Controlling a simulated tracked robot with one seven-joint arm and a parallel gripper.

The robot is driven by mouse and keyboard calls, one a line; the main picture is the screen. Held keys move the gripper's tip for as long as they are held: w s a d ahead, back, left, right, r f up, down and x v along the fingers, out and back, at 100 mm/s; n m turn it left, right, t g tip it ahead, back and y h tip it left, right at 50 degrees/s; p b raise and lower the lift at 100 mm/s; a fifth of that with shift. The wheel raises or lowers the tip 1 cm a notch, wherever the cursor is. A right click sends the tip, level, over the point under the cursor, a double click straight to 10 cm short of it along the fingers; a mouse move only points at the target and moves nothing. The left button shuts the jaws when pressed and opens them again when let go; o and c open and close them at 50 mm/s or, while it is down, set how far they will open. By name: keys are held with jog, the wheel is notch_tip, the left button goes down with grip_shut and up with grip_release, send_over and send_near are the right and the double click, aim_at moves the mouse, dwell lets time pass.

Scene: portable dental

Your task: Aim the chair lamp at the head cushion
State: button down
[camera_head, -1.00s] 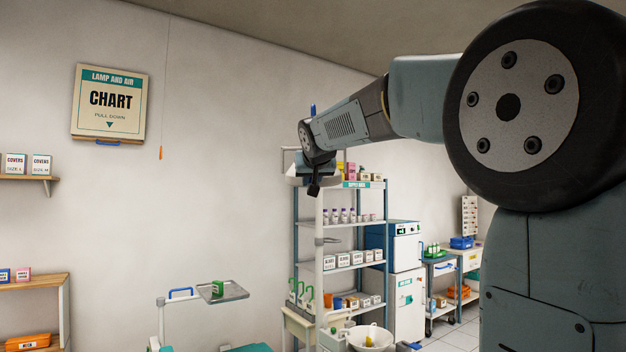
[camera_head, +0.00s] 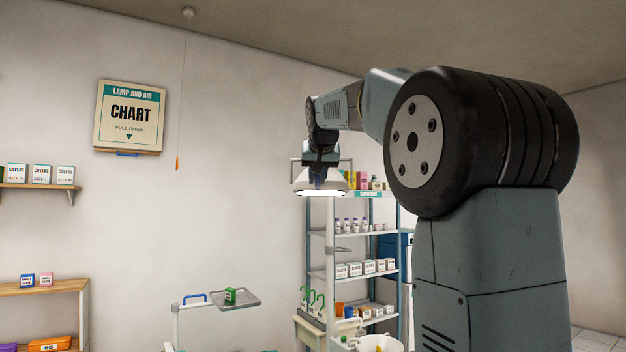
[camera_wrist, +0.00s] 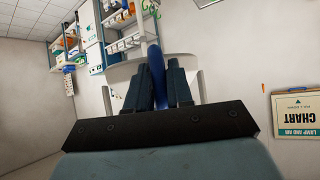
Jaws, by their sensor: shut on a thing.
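The chair lamp (camera_head: 333,182) hangs in front of the shelf rack in the head view. Its round lit face is seen edge-on and points mostly down. My gripper (camera_head: 319,172) is at the lamp's top. In the wrist view my gripper (camera_wrist: 158,66) has its two fingers on either side of a blue handle (camera_wrist: 154,54) and is shut on it. The lamp's pale body (camera_wrist: 122,73) shows behind the fingers. The head cushion cannot be made out in either view.
A tray (camera_head: 238,299) on a white post carries a green box, low in the head view. The shelf rack (camera_head: 355,231) stands behind the lamp. A chart (camera_head: 129,118) hangs on the left wall, with a pull cord (camera_head: 180,120) beside it.

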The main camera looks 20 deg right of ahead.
jog(key=c, duration=1.1)
grip_release()
jog(key=v, duration=1.3)
jog(key=shift+s+r, duration=0.2)
jog(key=shift+a, duration=0.1)
jog(key=s+a+f+n+g+y, duration=0.1)
jog(key=s+a+f, duration=0.1)
jog(key=s+f, duration=0.6)
jog(key=s+a+f+n+g+y, duration=0.1)
jog(key=s+f, duration=0.8)
jog(key=f, duration=1.2)
jog(key=s+a+f+n+g+y, duration=0.1)
jog(key=s+a+f, duration=0.3)
jog(key=s+f, duration=0.4)
notch_tip(320, 180, down, 7)
jog(key=shift+s+a+r+g, duration=0.15)
jog(key=shift+a+g, duration=0.25)
jog(key=shift+g, duration=0.4)
